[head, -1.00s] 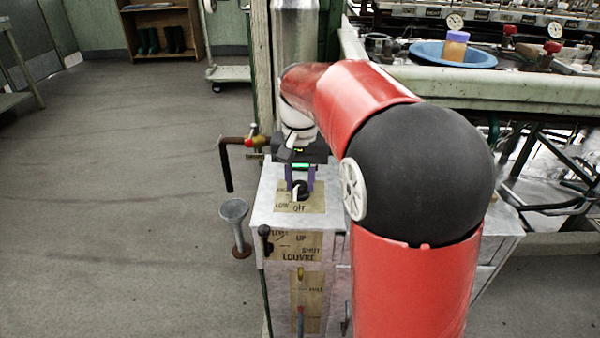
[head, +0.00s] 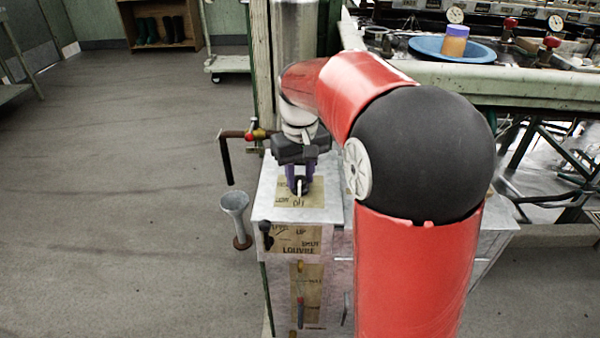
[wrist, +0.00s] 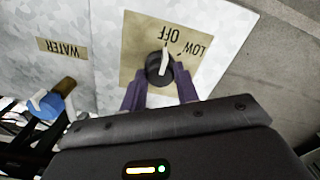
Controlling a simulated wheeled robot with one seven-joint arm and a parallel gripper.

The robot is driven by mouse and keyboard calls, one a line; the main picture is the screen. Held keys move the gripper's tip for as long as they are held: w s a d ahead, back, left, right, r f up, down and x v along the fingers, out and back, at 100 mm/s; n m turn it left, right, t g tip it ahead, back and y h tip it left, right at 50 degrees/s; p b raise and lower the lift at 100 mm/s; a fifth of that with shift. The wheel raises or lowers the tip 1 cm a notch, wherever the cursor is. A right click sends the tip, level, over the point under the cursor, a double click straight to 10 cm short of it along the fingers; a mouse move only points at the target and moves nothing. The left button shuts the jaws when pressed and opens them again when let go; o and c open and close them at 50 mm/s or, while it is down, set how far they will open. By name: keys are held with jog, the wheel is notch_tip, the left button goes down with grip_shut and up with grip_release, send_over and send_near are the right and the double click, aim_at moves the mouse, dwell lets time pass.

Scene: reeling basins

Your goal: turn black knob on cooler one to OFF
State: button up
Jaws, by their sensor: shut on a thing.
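The black knob (head: 299,190) with a white pointer line sits on a tan label on top of the pale metal cooler (head: 266,212). In the wrist view the knob (wrist: 154,73) is between the purple fingers of my gripper (wrist: 160,88), which is shut on it from its two sides. The white pointer is directed at the printed word OFF (wrist: 171,34), with LOW (wrist: 197,49) off to its right. In the head view my gripper (head: 299,183) reaches down onto the knob, and the fingers partly hide it and the label.
The cooler's front has a LOUVRE label (head: 298,250) and a small black lever (head: 265,230). A bent pipe (head: 226,158) and a grey funnel-like stand (head: 236,215) are on the left. A bench with a blue basin (head: 425,47) is at right. Floor at left is clear.

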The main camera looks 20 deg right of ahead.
aim_at(300, 178)
jog(key=o, duration=1)
jog(key=shift+c, duration=0.2)
notch_tip(300, 178, up, 8)
jog(key=shift+f+p, duration=0.1)
jog(key=shift+p, duration=0.3)
